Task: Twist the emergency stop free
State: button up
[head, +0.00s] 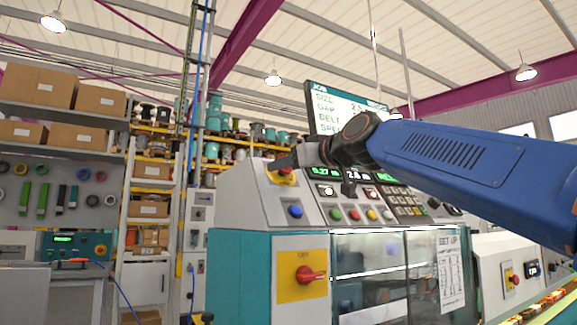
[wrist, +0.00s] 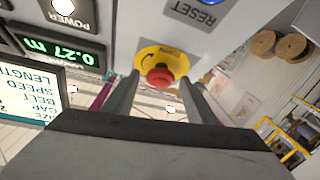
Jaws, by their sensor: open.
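The emergency stop (wrist: 159,76) is a red mushroom button on a round yellow plate (wrist: 175,57) with an arrow and lettering. It shows upper middle in the wrist view, between the two grey fingers of my open gripper (wrist: 159,82). Gaps show on both sides of the button, and no finger clearly touches it. In the head view my gripper (head: 288,162) is at the upper left of the sloped control panel (head: 262,200), partly hiding the emergency stop (head: 283,179) and its yellow plate.
A blue RESET button (head: 295,211) sits just below the emergency stop. Coloured buttons (head: 354,215), displays and a keypad (head: 398,194) lie to the right. A screen (head: 340,106) stands above. A red rotary switch (head: 308,275) on a yellow plate is on the cabinet front.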

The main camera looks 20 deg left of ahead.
jog(key=c, duration=1.1)
jog(key=shift+m+t, duration=0.4)
jog(key=shift+m, duration=0.5)
jog(key=shift+s+a+m+t+h, duration=0.15)
jog(key=shift+m+t+h, duration=0.7)
jog(key=shift+m, duration=0.75)
jog(key=shift+m+t+h, duration=0.5)
jog(key=shift+m+h, duration=0.25)
jog(key=shift+m, duration=0.5)
jog(key=shift+m+t+h, duration=0.45)
jog(key=shift+m+h, duration=0.25)
jog(key=shift+m, duration=0.55)
jog(key=shift+m+h, duration=0.5)
jog(key=shift+m, duration=0.2)
